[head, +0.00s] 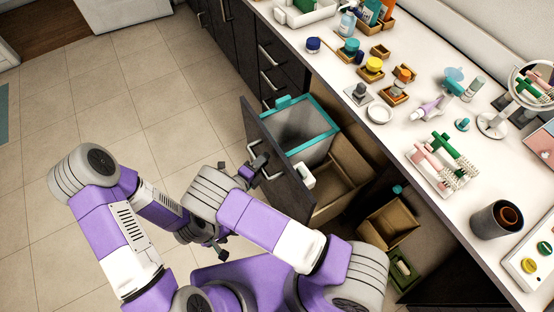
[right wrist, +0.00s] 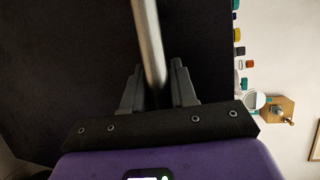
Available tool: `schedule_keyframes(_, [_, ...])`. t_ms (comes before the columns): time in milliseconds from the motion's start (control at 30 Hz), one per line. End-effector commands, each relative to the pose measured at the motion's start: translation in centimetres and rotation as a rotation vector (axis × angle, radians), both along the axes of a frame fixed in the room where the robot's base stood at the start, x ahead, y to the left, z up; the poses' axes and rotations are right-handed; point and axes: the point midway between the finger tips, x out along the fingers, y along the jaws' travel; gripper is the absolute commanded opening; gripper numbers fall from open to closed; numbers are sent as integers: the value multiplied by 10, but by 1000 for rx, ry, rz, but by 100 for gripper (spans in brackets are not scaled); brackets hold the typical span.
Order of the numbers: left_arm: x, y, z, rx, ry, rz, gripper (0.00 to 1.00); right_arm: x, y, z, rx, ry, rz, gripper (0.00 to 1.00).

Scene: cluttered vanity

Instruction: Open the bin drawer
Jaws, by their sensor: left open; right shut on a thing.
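The bin drawer (head: 278,160) stands out from the cabinet, with its dark front panel toward the floor side. Inside it is a grey bin with a teal rim (head: 313,113). The drawer's metal handle (head: 252,152) is on the outer face of the panel. My right gripper (head: 262,168) is shut on this handle. In the right wrist view the handle bar (right wrist: 148,45) runs between the two fingers against the dark panel. My left gripper (head: 222,248) is open and empty over the floor, left of the drawer, partly hidden by my right arm.
The white counter (head: 395,135) holds many small jars, bottles and brushes. Closed dark drawers (head: 270,70) lie beyond the bin drawer. Brown boxes (head: 388,222) sit in the open cabinet space to the right. The tiled floor (head: 130,90) at left is clear.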

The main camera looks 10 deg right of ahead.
Motion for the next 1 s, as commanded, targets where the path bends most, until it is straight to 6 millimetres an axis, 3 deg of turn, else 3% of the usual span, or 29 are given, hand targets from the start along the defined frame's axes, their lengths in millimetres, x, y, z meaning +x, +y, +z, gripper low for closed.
schedule_keyframes(200, [0,0,-6,0,0,0,43,2,16,-1,0,0,-1,0])
schedule_keyframes(633, [0,0,-6,0,0,0,43,3,19,0,-3,2,-1,0])
schedule_keyframes(667, [0,0,-6,0,0,0,43,3,19,0,-3,2,-1,28])
schedule_keyframes(700, [0,0,-6,0,0,0,43,3,19,0,-3,2,-1,33])
schedule_keyframes(1000, [0,0,-5,0,0,0,43,3,19,2,-1,0,-1,33])
